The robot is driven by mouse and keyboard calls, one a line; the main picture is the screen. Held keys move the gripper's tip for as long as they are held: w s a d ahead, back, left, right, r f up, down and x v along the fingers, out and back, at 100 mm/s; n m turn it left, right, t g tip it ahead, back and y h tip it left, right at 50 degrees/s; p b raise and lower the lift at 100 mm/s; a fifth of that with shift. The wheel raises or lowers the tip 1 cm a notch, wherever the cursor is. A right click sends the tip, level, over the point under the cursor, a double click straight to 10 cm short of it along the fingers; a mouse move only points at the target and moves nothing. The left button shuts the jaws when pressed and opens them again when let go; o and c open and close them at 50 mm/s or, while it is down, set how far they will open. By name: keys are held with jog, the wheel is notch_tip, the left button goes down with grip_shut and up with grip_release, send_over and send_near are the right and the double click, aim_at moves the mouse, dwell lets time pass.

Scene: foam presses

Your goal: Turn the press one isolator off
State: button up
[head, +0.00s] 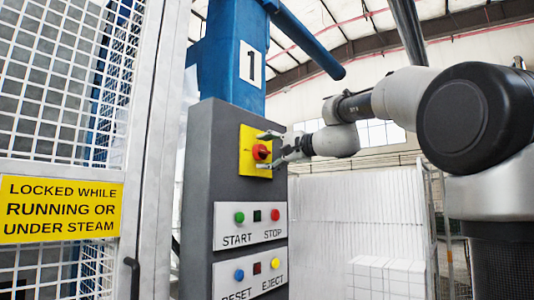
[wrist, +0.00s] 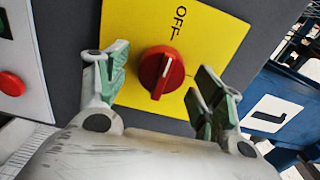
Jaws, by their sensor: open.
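The press one isolator is a red rotary knob (head: 261,152) on a yellow plate (head: 247,138), high on a dark grey control post under the number 1. In the wrist view, the knob (wrist: 161,72) has a white line on its raised handle, running roughly up and down the picture. A sideways OFF label (wrist: 179,20) and a small mark are above it on the yellow plate (wrist: 130,20). My gripper (head: 274,149) is open in front of the plate. In the wrist view, its fingers (wrist: 162,68) are on either side of the knob, with visible gaps.
Below the isolator are a START/STOP panel (head: 250,240) and a RESET/EJECT panel (head: 233,287). A white mesh guard (head: 65,110) with a yellow warning sign (head: 60,209) stands at left. White foam blocks (head: 388,277) are at lower right.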

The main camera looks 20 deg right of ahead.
jog(key=v, duration=1.2)
